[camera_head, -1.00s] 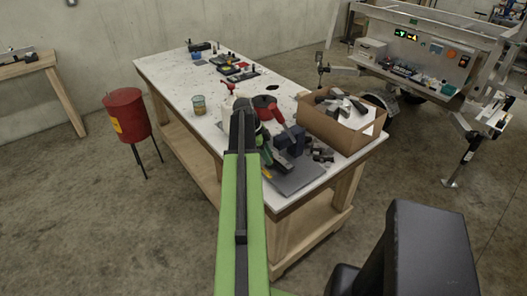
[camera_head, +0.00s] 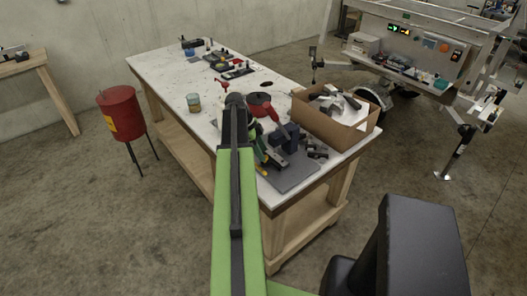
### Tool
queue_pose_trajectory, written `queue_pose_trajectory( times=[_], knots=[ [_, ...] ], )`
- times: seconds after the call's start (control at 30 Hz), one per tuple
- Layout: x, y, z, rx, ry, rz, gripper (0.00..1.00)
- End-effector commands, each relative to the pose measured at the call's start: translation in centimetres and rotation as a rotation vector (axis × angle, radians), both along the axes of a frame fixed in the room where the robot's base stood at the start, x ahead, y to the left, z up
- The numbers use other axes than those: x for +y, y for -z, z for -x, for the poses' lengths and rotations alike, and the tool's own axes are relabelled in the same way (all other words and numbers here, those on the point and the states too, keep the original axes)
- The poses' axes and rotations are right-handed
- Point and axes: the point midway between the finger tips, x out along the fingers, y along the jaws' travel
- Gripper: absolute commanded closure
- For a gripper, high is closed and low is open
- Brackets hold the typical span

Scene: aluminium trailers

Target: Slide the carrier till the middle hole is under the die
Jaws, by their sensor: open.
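A dark blue block-like fixture (camera_head: 284,137) stands on a grey plate (camera_head: 293,176) at the near end of the white workbench (camera_head: 160,72). I cannot make out the carrier, its holes or the die at this size. My green and black arm reaches over the bench and covers part of this area. My gripper (camera_head: 270,158) seems to be the dark end beyond the arm, low beside the fixture's left side and over the plate's left part. It is open, mostly hidden by the arm, and I cannot tell whether it touches anything.
A cardboard box (camera_head: 312,121) of metal parts stands right of the fixture, with small dark parts (camera_head: 316,150) between. A red and black round tool (camera_head: 260,104) lies behind.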

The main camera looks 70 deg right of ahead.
Motion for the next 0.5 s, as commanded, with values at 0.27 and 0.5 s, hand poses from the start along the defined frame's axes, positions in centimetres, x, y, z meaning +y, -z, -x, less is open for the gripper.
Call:
queue_pose_trajectory(
  times=[0.27,0.5],
  knots=[
    [0.4,-7.0,-2.3,0.0,-0.001,0.0,0.53],
    [0.9,-12.3,-4.4,0.0,-0.001,-0.001,0.53]
  ],
)
